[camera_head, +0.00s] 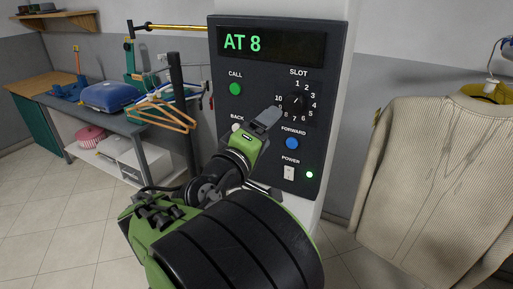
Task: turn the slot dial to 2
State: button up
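The slot dial (297,104) is a round black knob on the dark control panel (232,132), ringed by white numbers under the word SLOT. A small light mark on the knob seems to slant to the upper right, but it is too small to read surely. The display (272,44) shows "AT 8" in green. My gripper (272,116) is just left of and below the dial, its grey fingers pointing up and right toward it. I see the fingers edge-on, so their gap is hidden, and I cannot tell whether they touch the knob.
The panel also carries a green CALL button (236,89), a blue FORWARD button (292,143), a white BACK button (237,127) partly hidden by my gripper, and a POWER switch (289,173) beside a lit green lamp (309,174). A beige cardigan (425,180) hangs at right.

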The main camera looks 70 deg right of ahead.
jog(key=shift+w+a+f+b, duration=0.1)
jog(key=shift+a+b, duration=0.7)
jog(key=shift+a, duration=0.3)
jog(key=shift+w+a+f+b, duration=0.1)
jog(key=shift+a+b, duration=0.65)
jog(key=shift+a, duration=0.3)
jog(key=shift+w, duration=0.1)
